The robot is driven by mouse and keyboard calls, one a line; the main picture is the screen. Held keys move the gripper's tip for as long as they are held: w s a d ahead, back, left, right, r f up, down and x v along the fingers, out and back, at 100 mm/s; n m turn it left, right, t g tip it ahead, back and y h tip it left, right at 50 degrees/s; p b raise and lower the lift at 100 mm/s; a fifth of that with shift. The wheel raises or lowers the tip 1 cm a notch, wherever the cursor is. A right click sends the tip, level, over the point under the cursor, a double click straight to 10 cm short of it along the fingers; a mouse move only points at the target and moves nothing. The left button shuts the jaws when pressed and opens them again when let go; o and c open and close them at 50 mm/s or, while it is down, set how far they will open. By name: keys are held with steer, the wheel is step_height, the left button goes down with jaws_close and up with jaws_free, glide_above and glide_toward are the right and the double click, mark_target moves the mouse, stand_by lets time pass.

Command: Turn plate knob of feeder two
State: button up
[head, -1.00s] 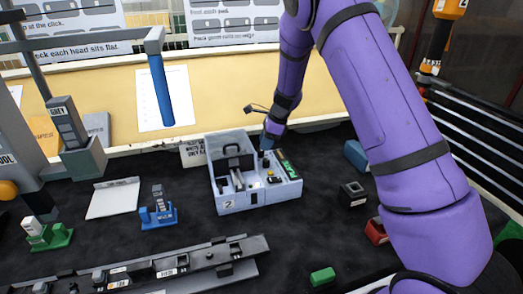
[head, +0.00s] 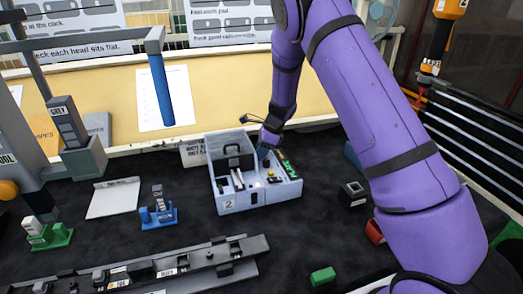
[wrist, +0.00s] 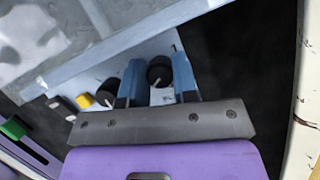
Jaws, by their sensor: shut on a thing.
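Feeder two (head: 243,205) is a pale open box with a "2" on its front, standing on the dark table in the middle of the head view. My gripper (head: 264,154) reaches down into its back right part. In the wrist view my gripper's blue fingers (wrist: 157,68) stand on either side of a black knob (wrist: 160,74) with a pale mark and are shut on it. A second black knob (wrist: 107,92) with a pale mark is just left of the fingers.
A yellow button (wrist: 85,101) and a green part (wrist: 14,127) are near the knobs. A small black block (head: 352,194) is right of the feeder, a blue stand (head: 158,214) left of it. A dark rail (head: 180,265) lies in front.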

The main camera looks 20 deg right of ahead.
steer(key=n+g, duration=0.2)
steer(key=n, duration=0.3)
steer(key=shift+w+d+n, duration=0.1)
steer(key=shift+n, duration=0.2)
steer(key=shift+n+g+h, duration=0.4)
steer(key=shift+n+g, duration=0.5)
steer(key=shift+n, duration=1.4)
steer(key=o, duration=0.7)
steer(key=shift+c, duration=0.2)
steer(key=shift+r, duration=0.1)
steer(key=v, duration=1)
steer(key=shift+r, duration=0.3)
steer(key=shift+w+r, duration=0.1)
